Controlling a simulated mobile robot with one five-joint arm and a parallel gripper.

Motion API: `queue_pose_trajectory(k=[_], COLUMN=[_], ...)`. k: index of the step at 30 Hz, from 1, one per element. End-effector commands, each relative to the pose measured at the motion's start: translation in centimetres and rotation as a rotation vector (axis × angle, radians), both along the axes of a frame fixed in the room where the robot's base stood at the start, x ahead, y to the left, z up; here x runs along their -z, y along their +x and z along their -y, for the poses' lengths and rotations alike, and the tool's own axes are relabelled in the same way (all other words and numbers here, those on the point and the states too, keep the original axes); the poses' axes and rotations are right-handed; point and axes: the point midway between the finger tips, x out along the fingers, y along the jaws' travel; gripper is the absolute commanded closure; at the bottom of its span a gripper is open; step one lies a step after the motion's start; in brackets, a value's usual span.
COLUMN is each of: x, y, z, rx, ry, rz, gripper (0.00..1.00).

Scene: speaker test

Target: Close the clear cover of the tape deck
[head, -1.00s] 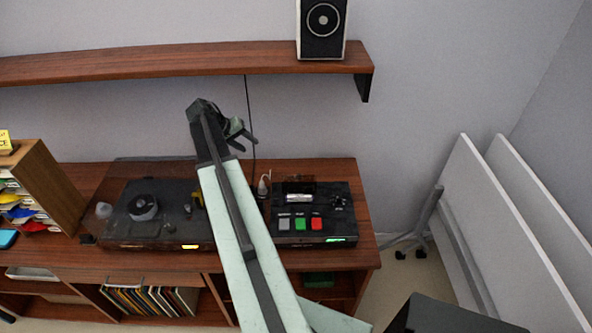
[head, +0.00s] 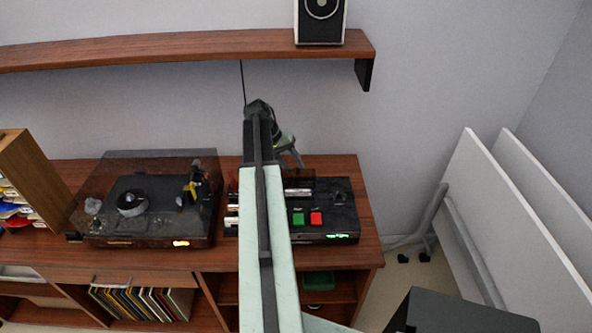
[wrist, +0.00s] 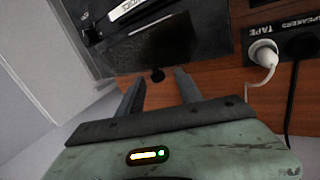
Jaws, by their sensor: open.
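The tape deck (head: 342,205) is a black box on the right part of the wooden cabinet, with green and red buttons and a lit green display. Its cover (head: 301,184) looks like a dark see-through flap standing up at the deck's back, behind a white-labelled cassette; the arm hides the deck's left part. In the wrist view a dark, glossy panel (wrist: 150,44), which looks like the cover, lies beyond the fingers, near the white label. My gripper (head: 292,158) is open and empty above the deck's back edge; its fingers (wrist: 158,84) appear apart from the panel.
A shelf (head: 190,47) with a speaker (head: 320,22) hangs above. A white plug (wrist: 263,54) and black cable are close by in the wrist view. White panels (head: 500,230) lean at right.

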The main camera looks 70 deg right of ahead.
Motion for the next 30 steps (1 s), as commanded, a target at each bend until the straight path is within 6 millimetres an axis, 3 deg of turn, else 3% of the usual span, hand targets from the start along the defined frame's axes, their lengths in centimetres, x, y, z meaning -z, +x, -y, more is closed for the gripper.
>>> queue_pose_trajectory(k=[1, 8, 13, 30], x=[0.71, 0.42, 0.43, 0.53], y=[-0.21, -0.31, -0.29, -0.14], z=[0.03, 0.09, 0.10, 0.01], rx=[0.000, 0.000, 0.000, 0.000], ry=[0.000, 0.000, 0.000, 0.003], rz=[0.000, 0.000, 0.001, 0.005], gripper=[0.58, 0.58, 1.00, 1.00])
